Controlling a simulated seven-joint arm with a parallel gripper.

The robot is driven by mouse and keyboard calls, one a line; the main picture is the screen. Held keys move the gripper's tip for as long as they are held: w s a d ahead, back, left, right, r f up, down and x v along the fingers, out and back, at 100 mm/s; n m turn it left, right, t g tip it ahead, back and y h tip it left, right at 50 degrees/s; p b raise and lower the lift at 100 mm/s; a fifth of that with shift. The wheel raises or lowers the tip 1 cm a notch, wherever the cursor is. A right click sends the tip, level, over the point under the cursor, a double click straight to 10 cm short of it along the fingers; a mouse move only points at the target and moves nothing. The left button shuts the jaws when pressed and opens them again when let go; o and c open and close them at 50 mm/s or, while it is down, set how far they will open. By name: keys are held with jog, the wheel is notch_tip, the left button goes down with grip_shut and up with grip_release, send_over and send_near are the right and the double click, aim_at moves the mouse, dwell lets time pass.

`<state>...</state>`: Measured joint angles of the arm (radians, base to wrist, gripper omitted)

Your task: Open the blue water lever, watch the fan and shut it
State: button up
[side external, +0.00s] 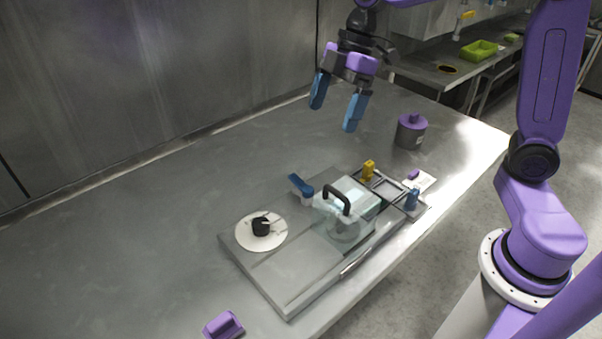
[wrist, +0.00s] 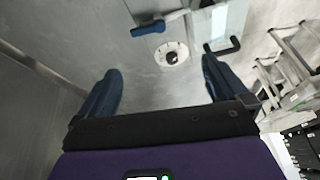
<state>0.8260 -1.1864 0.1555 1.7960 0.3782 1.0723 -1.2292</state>
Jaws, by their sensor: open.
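The blue lever (side external: 300,186) sits on a pale fitting at the back edge of the grey washer unit (side external: 290,265). In the wrist view the blue lever (wrist: 160,23) lies near the top, beyond the fingertips. My gripper (side external: 336,104) is open and empty, high above the table behind the unit, apart from the lever. Its two blue fingers frame the bottom of the wrist view (wrist: 162,78). A clear cover (side external: 327,207) with a black handle (side external: 337,197) stands on the unit. I cannot make out a fan clearly under it.
A white dial with a black knob (side external: 261,227) sits left of the cover. A yellow part (side external: 368,170) and a small blue part (side external: 412,199) stand at the unit's right end. A purple-lidded canister (side external: 411,131) stands behind. A purple block (side external: 223,325) lies at front. The table's left is clear.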

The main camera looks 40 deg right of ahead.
jog(key=w, duration=0.2)
send_near(297, 183)
jog(key=x, duration=0.7)
jog(key=shift+a+f, duration=0.1)
jog(key=shift+f, duration=0.2)
jog(key=c, duration=1)
